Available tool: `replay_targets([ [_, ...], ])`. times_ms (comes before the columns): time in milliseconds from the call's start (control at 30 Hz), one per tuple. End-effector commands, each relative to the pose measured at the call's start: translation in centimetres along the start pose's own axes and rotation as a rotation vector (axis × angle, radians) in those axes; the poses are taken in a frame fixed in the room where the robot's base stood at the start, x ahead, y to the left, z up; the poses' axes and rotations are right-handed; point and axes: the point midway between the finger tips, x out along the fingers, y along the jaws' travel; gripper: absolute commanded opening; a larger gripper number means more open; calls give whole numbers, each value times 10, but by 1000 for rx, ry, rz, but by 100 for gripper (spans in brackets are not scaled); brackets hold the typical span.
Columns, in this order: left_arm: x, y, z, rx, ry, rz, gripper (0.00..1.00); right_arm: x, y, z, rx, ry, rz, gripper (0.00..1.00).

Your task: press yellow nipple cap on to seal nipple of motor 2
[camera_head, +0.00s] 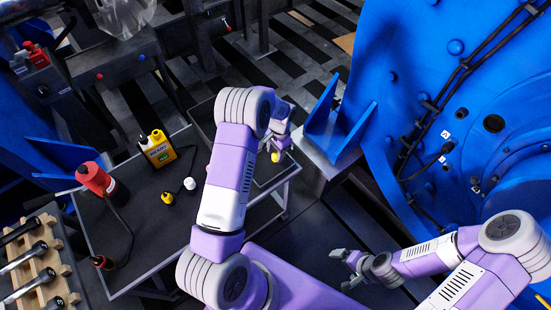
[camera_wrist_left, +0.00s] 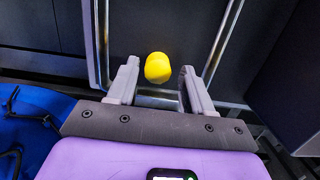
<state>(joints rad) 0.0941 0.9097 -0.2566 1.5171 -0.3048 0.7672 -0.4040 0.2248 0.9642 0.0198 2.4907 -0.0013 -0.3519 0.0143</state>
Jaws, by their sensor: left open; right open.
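A small round yellow cap (camera_head: 275,157) shows just below my left gripper (camera_head: 279,141), near the far right corner of the tool cart. In the left wrist view the yellow cap (camera_wrist_left: 158,68) appears between and slightly beyond the two open fingertips (camera_wrist_left: 160,82), apart from both fingers in the picture. I cannot tell what supports it. My right gripper (camera_head: 347,268) is open and empty, low in front of the blue machine. The large blue motor housing (camera_head: 400,75) fills the right side, with cables and small tags; its number and seal nipple are too small to tell.
The dark cart top (camera_head: 150,225) carries a yellow bottle (camera_head: 160,152), a red bottle (camera_head: 97,180), a small yellow item (camera_head: 167,198) and a white one (camera_head: 190,184). A wooden rack (camera_head: 60,262) holds wrenches. Blue brackets (camera_head: 340,135) jut out before the motor. Dark floor lies between cart and motor.

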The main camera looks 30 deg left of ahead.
Motion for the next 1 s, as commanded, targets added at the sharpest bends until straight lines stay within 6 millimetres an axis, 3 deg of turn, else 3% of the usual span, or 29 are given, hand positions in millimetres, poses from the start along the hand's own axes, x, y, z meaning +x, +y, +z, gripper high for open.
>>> replay_targets([
  [67, 8, 0, 0, 0, 0, 0, 51, 3, 1, 0, 0, 0, 0, 99],
  [267, 8, 0, 0, -1, 1, 0, 51, 2, 1, 0, 0, 0, 0, 99],
  [600, 7, 0, 0, -1, 1, 0, 2, 2, 1, 0, 0, 0, 0, 99],
  [867, 3, 0, 0, -1, 2, 0, 2, 1, 0, 0, 0, 0, 0, 99],
  [1000, -18, 0, 2, 0, 4, -1, 2, -7, -3, 0, 0, 0, 0, 99],
])
